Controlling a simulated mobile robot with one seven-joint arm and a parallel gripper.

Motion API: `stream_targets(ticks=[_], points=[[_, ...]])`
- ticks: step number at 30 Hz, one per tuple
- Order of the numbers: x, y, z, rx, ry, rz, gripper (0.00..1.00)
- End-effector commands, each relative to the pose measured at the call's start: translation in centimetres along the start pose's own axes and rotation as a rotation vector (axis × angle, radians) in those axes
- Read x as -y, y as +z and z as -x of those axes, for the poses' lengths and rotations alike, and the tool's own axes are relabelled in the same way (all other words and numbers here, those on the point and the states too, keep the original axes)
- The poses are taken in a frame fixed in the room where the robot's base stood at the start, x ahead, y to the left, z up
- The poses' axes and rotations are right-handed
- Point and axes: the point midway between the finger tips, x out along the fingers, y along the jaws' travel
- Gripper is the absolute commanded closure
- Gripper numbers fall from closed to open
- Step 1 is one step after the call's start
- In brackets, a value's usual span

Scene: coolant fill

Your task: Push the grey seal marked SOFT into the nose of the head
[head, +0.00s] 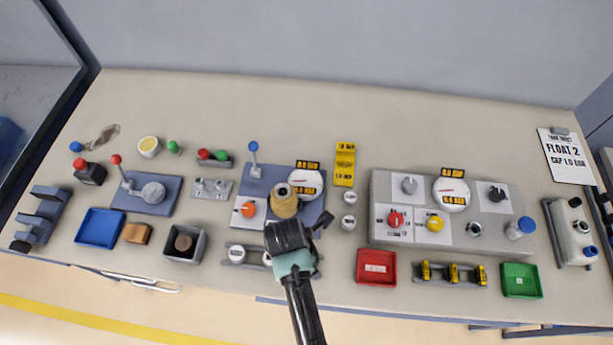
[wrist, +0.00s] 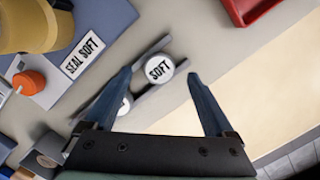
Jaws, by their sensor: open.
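The seal marked SOFT (wrist: 159,69) is a round piece with a white lettered top, sitting in a grey rack (wrist: 150,92) in the wrist view. My gripper (wrist: 160,74) is open, with one blue finger on each side of that seal in the picture. I cannot tell whether the fingertips are down around it or still above it. A second white-topped seal (wrist: 125,104) is partly hidden by the left finger. The tan head (head: 284,203) stands on a blue plate behind my gripper, and also shows in the wrist view (wrist: 38,28).
An orange knob (head: 249,209) and a round gauge (head: 307,183) flank the head. Two loose white-topped pieces (head: 349,222) stand to the right. A red tray (head: 376,268) lies right of the rack, near the table's front edge. Bare table lies between rack and tray.

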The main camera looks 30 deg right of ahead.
Motion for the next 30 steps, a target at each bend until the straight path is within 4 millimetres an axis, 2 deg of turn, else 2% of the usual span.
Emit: stream_targets(ticks=[6, 15, 30], points=[[0.0, 0.1, -2.2, -0.001, -0.001, -0.001, 0.11], [0.0, 0.1, -2.5, 0.0, 0.001, -0.001, 0.11], [0.0, 0.1, -2.5, 0.0, 0.0, -0.001, 1.0]])
